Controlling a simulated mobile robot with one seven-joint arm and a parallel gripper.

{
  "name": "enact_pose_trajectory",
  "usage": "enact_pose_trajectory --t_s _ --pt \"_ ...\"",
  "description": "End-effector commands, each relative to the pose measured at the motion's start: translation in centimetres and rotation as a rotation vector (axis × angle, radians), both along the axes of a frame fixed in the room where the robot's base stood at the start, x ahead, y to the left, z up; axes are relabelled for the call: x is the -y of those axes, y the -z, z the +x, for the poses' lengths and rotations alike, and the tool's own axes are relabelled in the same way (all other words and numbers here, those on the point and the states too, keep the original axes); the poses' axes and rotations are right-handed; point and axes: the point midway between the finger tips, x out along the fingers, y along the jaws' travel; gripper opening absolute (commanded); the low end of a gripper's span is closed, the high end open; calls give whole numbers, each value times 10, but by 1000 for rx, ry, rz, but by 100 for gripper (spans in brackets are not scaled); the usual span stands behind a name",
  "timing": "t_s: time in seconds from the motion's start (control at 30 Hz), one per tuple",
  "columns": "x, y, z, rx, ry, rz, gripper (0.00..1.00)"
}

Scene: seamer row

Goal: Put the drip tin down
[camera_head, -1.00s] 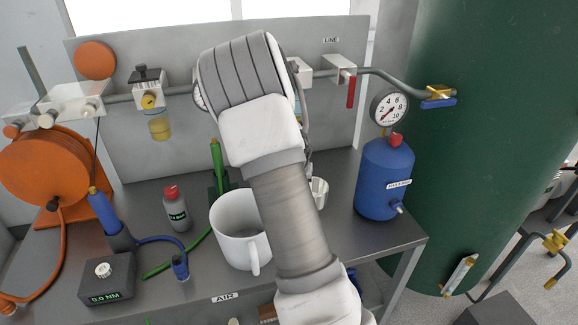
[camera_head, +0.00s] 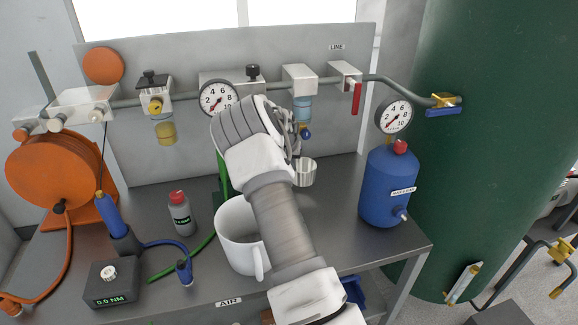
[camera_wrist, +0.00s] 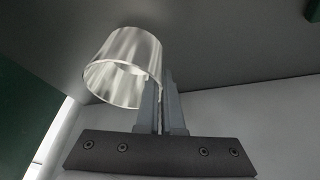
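The drip tin (camera_head: 306,173) is a small shiny metal cup. It shows just right of my gripper (camera_head: 296,150) in the head view, in front of the back panel. In the wrist view the tin (camera_wrist: 122,68) fills the upper left, and my gripper's two fingers (camera_wrist: 165,85) are close together at its wall, pinching it. My forearm and wrist hide part of the bench and most of the fingers in the head view. Whether the tin's base touches the grey bench (camera_head: 335,215) cannot be told.
A white mug (camera_head: 238,240) stands beside my forearm. A blue bottle (camera_head: 388,185) with a gauge stands right. Above the tin hangs a filter bowl (camera_head: 302,108) with a blue drain. A grey bottle (camera_head: 180,215) and orange reel (camera_head: 55,170) are left. Bench right of the tin is clear.

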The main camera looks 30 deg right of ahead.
Motion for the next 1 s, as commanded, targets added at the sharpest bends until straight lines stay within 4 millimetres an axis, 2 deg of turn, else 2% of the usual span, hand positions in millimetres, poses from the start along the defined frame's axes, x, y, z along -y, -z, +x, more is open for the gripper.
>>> enact_pose_trajectory --t_s 0.3,0.43,0.83,1.0 --pt "8 0 29 0 -1 -2 0" --pt "7 14 28 -2 0 0 0" --pt "7 20 28 0 0 0 0" --pt "7 18 28 0 0 0 33"
